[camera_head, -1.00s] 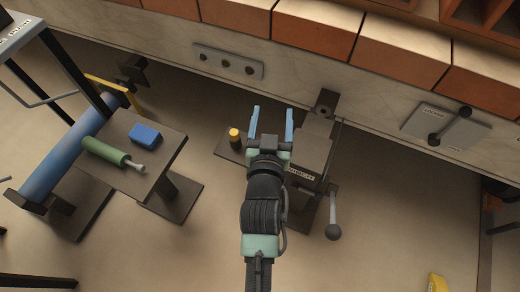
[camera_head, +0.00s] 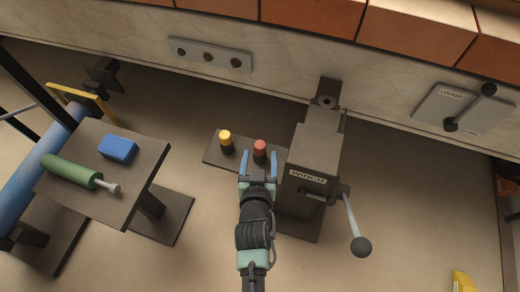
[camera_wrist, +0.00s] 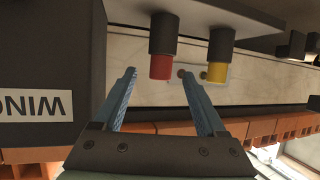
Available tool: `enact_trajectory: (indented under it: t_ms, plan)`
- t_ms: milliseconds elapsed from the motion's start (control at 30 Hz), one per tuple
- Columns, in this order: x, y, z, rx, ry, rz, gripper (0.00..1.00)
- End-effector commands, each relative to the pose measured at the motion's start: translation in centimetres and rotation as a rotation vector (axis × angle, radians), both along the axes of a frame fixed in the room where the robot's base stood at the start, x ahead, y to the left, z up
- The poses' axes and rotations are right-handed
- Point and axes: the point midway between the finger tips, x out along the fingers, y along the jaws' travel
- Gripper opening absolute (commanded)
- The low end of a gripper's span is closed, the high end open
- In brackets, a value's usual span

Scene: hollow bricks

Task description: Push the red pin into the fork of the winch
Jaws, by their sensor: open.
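The red pin (camera_head: 260,147), a dark cylinder with a red top, stands on a dark shelf plate (camera_head: 215,160) at the left side of the winch (camera_head: 318,142). My gripper (camera_head: 259,156) is open, with its blue fingers to either side of the red pin in the head view. In the wrist view, which is upside down, the red pin (camera_wrist: 161,60) shows between and beyond the fingertips (camera_wrist: 158,74); I see no contact. A dark bracket with a round hole (camera_head: 327,99) is at the winch's far end; I cannot tell whether it is the fork.
A yellow-topped pin (camera_head: 226,140) stands close left of the red one. The winch has a crank handle (camera_head: 354,225) at its right. A stand (camera_head: 135,185) with a blue block (camera_head: 118,148) and green-handled tool (camera_head: 70,170) is at left. The wall panel (camera_head: 208,54) is behind.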

Motion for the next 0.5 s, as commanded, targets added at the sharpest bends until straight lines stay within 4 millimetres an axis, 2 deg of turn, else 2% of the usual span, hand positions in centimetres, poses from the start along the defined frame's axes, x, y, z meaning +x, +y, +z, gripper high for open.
enact_trajectory:
  t_ms: [100,333,500]
  plan:
    - [1.7,-0.1,-0.9,0.001,-0.002,0.000,0.74]
    - [3.1,-0.1,-1.3,0.001,-0.002,0.000,0.74]
    - [5.4,-0.2,-2.1,0.001,-0.003,0.000,0.74]
